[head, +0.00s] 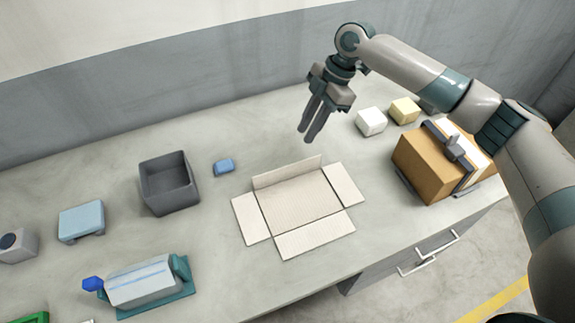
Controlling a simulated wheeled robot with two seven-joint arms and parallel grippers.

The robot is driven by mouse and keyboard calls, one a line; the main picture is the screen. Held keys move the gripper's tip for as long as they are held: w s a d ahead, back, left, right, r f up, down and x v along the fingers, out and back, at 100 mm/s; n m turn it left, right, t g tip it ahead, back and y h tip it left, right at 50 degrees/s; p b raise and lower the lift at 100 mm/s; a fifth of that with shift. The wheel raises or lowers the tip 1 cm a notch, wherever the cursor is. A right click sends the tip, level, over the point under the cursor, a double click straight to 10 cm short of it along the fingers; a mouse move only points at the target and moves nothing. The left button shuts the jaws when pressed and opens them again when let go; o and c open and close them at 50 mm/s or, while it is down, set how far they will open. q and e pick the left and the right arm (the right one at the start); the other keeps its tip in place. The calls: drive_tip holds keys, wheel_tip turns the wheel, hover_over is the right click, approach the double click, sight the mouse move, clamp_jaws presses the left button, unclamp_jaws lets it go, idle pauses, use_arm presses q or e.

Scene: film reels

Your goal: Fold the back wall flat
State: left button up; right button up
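A flat cardboard carton blank (298,205) lies on the grey worktop in the middle of the head view. Its front flap and both side flaps lie spread out flat. The back wall (287,172) stands up at a tilt along the far edge. My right gripper (306,137) hangs above the worktop behind the blank's back right corner, apart from the back wall. Its two fingers point down and sit close together, with nothing visible between them. My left gripper is not in view.
A grey open bin (169,188) and a small blue block (223,167) stand left of the blank. A brown box in a clamp (427,165) stands right, with white (370,121) and yellow (404,111) blocks behind. A blue-teal device (143,283) sits front left.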

sight(289, 166)
drive_tip(key=p+x, duration=0.5)
drive_tip(key=x, duration=0.8)
drive_tip(key=shift+s+a+f, duration=0.1)
drive_tip(key=shift+f, duration=0.25)
drive_tip(key=shift+s+a+f, duration=0.1)
drive_tip(key=shift+a+f, duration=0.1)
drive_tip(key=shift+f, duration=0.4)
clamp_jaws()
